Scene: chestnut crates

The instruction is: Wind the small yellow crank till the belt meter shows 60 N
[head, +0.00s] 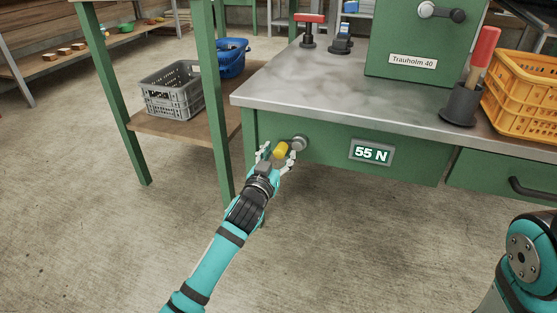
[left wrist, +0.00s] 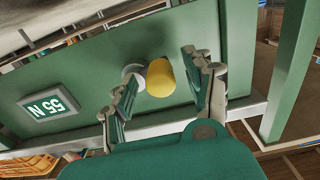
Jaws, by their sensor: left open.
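The small yellow crank (head: 281,149) sticks out from a grey hub (head: 299,143) on the green front of the workbench. The belt meter (head: 371,153), right of the crank, reads 55 N. My left gripper (head: 277,154) is open with its fingers on either side of the yellow knob. In the left wrist view the yellow crank (left wrist: 160,78) lies between the two spread fingers (left wrist: 160,88), with space beside it. The meter shows upside down there (left wrist: 48,105). My right gripper is not in view.
The bench top (head: 300,85) carries a green machine labelled Trauholm 40 (head: 411,60), a dark cup (head: 461,104) with a red-handled tool, and an orange crate (head: 520,95). A side shelf holds a grey crate (head: 172,92) and a blue basket (head: 232,58). The floor in front is clear.

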